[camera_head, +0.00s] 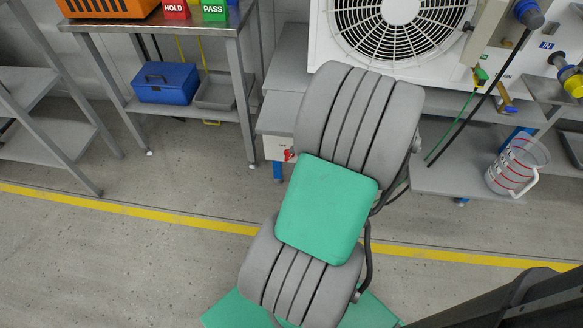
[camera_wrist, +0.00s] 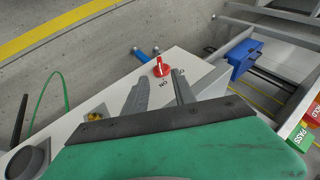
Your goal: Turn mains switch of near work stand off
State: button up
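The mains switch is a red rotary knob (camera_wrist: 160,66) on the white panel (camera_wrist: 195,66) of the near work stand. In the wrist view its handle points roughly upward, with an ON label printed upside down just below it and a partly hidden mark to its right. My gripper (camera_wrist: 160,78) is open, its two dark fingers apart and pointing at the knob, one to each side below it. Nothing is between the fingers, and I cannot tell if they touch the panel. In the head view the red knob (camera_head: 289,155) shows beside my arm, which hides my gripper.
A white fan unit (camera_head: 400,40) stands on the stand, with hoses and a clear jug (camera_head: 517,166) at right. A metal table (camera_head: 180,24) at left carries an orange crate and HOLD and PASS blocks; a blue toolbox (camera_head: 166,82) is on its lower shelf. The floor before the yellow line is clear.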

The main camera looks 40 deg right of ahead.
aim_at(291, 156)
jog(key=b+x, duration=0.2)
jog(key=x, duration=0.5)
jog(key=shift+w+f, duration=0.15)
jog(key=shift+f, duration=0.05)
grip_shut()
